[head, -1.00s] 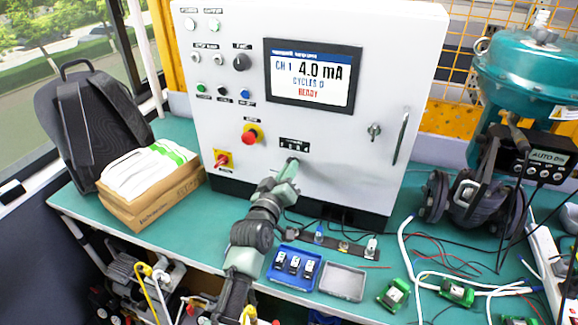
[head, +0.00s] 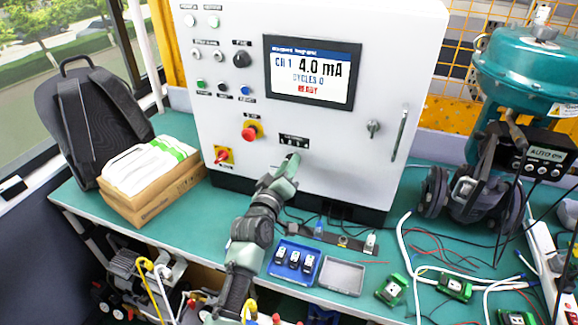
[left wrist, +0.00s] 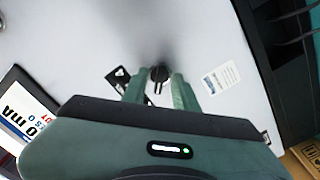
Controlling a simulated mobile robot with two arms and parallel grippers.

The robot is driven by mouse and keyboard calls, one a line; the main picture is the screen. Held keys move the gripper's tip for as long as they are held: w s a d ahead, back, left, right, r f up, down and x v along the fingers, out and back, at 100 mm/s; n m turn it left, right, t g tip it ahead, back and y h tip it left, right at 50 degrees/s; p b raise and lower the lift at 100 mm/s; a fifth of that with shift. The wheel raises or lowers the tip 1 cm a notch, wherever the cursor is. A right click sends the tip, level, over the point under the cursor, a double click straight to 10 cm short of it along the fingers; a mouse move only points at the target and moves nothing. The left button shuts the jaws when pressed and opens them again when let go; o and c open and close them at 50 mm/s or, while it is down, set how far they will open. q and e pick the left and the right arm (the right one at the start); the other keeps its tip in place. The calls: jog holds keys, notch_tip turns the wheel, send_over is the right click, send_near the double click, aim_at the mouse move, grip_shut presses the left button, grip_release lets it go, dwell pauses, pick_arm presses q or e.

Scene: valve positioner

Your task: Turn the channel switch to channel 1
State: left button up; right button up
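The channel switch is a small black knob (left wrist: 159,73) on the white cabinet face, beside a black label plate (left wrist: 118,80). In the left wrist view it sits between the fingertips of my left gripper (left wrist: 159,88), which is open with one green finger on each side. A narrow gap seems to show beside the knob; contact is hard to tell. In the head view my left gripper (head: 291,160) is at the cabinet just below the label plate (head: 293,141) and hides the knob. The display (head: 311,72) reads CH 1, 4.0 mA, CYCLES 0, READY. My right gripper is out of view.
The white cabinet (head: 230,160) stands on a green bench (head: 215,220). A red emergency button (head: 250,132) and a red-yellow rotary switch (head: 222,155) sit left of the gripper. A blue tray (head: 293,262) and a grey tray (head: 341,276) lie in front.

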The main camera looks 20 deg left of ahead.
pick_arm(q)
jog(key=shift+s, duration=0.15)
jog(key=s+b, duration=0.1)
jog(key=s, duration=0.6)
jog(key=shift+s+a, duration=0.15)
jog(key=shift+s, duration=0.15)
jog(key=shift+f, duration=0.1)
